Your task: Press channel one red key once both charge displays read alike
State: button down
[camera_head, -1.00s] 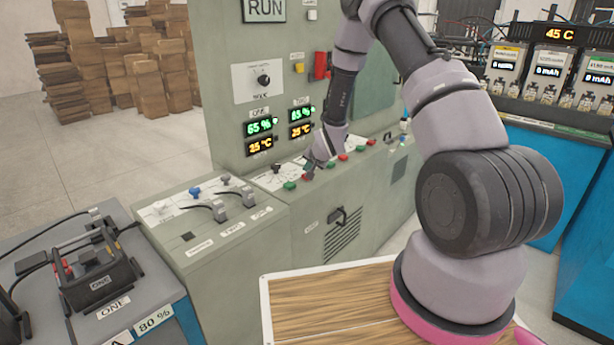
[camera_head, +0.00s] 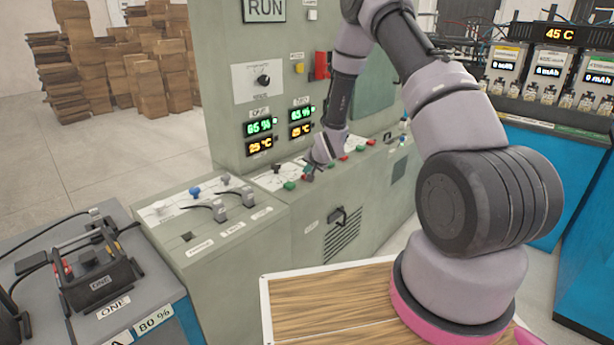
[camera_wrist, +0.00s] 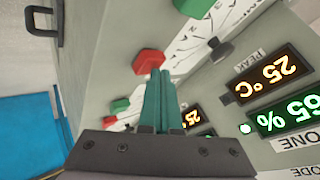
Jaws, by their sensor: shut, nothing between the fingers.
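The channel one red key (camera_wrist: 148,62) is a red knob on the sloped panel, beside a green key (camera_wrist: 190,8). My gripper (camera_wrist: 160,72) is shut and empty. Its green fingertips are right at the red key in the wrist view; I cannot tell whether they touch it. In the head view my gripper (camera_head: 309,173) covers that key, right of the green key (camera_head: 290,185). The channel one charge display (camera_head: 260,126) reads 65 %, upside down in the wrist view (camera_wrist: 288,115). The channel two charge display (camera_head: 301,114) seems to read 65 %, but its last digit is blurred.
Amber temperature displays (camera_head: 260,144) sit below the charge displays. More red keys (camera_head: 359,148) lie to the right along the panel. A lower console with levers (camera_head: 219,211) stands at left front. A wooden board (camera_head: 315,300) is in the foreground.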

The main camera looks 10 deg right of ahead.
jog(key=shift+f, duration=0.15)
dwell(0.4)
jog(key=shift+r, duration=0.85)
jog(key=shift+r, duration=2.5)
